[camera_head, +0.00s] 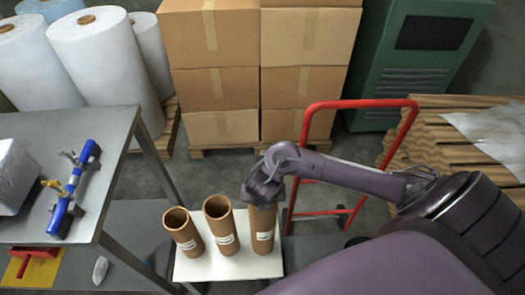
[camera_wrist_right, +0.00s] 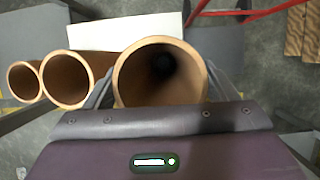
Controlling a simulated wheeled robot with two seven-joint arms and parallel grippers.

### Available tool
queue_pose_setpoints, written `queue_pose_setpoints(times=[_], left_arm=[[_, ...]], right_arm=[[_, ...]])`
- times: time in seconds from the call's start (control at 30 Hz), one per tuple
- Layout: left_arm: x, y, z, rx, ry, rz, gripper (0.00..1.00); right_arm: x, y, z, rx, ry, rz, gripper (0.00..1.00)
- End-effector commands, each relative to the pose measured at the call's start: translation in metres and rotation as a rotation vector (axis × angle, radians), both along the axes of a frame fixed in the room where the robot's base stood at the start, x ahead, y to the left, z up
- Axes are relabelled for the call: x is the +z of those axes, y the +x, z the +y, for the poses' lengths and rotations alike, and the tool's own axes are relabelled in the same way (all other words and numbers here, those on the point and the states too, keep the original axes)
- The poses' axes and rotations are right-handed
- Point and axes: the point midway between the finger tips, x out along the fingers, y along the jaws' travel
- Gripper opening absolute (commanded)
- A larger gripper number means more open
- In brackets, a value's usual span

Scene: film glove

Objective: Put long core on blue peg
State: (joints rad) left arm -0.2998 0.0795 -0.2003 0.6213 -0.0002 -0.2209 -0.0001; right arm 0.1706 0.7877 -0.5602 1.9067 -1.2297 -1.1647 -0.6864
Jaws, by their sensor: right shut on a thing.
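Three brown cardboard cores with white labels stand side by side on a white board (camera_head: 237,268). My right gripper (camera_head: 264,193) is shut on the rightmost core (camera_head: 262,229), near its top. This core looks the longest, and its open end (camera_wrist_right: 138,82) faces the camera between the fingers in the right wrist view. The middle core (camera_head: 220,232) and left core (camera_head: 184,234) stand free beside it. A blue rod (camera_head: 71,188) with a brass-coloured fitting and a grey fitting is on the grey table at left; I cannot tell which part is the peg. My left gripper is not in view.
The grey metal table (camera_head: 110,150) has its edge left of the cores. A silver block (camera_head: 12,175) sits on it. A red hand-truck frame (camera_head: 352,104) stands behind my right arm. Stacked cartons (camera_head: 214,83) and large white rolls (camera_head: 105,65) are at the back.

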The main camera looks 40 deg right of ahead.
Motion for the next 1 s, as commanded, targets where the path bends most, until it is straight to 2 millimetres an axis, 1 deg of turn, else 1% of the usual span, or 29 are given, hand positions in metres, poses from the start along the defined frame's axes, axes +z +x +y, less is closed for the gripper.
queue_pose_setpoints(times=[0.03,0.27,0.43,0.47,0.6,0.87,0.97,1.0], left_arm=[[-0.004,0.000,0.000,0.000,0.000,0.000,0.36],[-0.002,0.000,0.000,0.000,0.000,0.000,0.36],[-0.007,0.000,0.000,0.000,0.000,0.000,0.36],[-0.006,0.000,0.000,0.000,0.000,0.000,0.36],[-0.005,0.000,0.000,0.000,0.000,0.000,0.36],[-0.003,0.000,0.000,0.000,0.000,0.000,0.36],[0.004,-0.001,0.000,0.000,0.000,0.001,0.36],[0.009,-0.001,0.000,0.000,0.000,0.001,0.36]], right_arm=[[-0.004,0.000,0.000,0.000,-0.001,-0.002,0.36],[-0.003,0.001,0.000,0.000,0.000,-0.002,0.36],[-0.008,0.001,0.000,0.000,0.000,-0.002,0.36],[-0.007,0.000,0.000,0.000,0.000,-0.001,0.82],[-0.007,0.000,0.000,0.000,0.001,0.000,1.00],[-0.005,0.000,0.000,0.000,0.001,0.000,1.00],[0.005,-0.001,0.001,0.002,0.001,-0.001,1.00],[0.011,-0.003,0.003,0.002,0.001,-0.001,1.00]])
